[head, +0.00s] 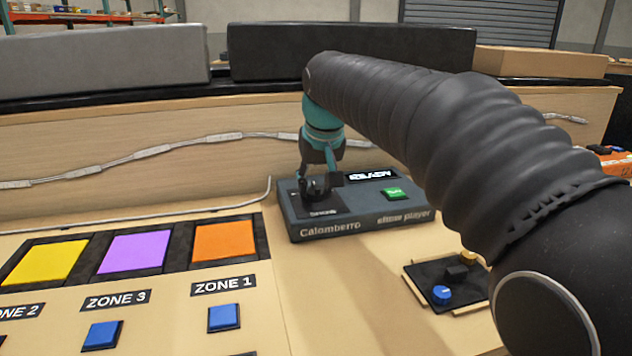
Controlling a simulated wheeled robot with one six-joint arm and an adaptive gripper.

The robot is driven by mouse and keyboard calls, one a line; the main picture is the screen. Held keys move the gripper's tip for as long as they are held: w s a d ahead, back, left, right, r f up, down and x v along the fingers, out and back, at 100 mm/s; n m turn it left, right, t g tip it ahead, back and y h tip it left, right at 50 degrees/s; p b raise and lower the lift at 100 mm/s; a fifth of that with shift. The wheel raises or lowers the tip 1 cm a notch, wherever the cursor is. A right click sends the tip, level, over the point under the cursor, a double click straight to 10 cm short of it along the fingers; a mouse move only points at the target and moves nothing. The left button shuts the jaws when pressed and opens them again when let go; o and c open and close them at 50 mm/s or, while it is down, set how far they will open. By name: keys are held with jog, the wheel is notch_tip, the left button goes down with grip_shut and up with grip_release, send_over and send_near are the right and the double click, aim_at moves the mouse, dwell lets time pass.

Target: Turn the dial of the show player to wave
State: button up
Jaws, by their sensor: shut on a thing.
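The show player (365,222) is a dark grey box marked "Calomberro show player", standing at the back of the console. My gripper (319,178) reaches down from above and is shut on the dial. The fingers and arm hide much of the dial, so its pointer setting cannot be told.
Yellow, purple and orange panels (224,241) lie to the left, with blue buttons (223,317) and zone labels below. A small black control plate with a blue knob (441,294) is at the front right. A white cable strip (150,151) runs along the back wall.

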jog(key=o, duration=1.1)
jog(key=v, duration=1.2)
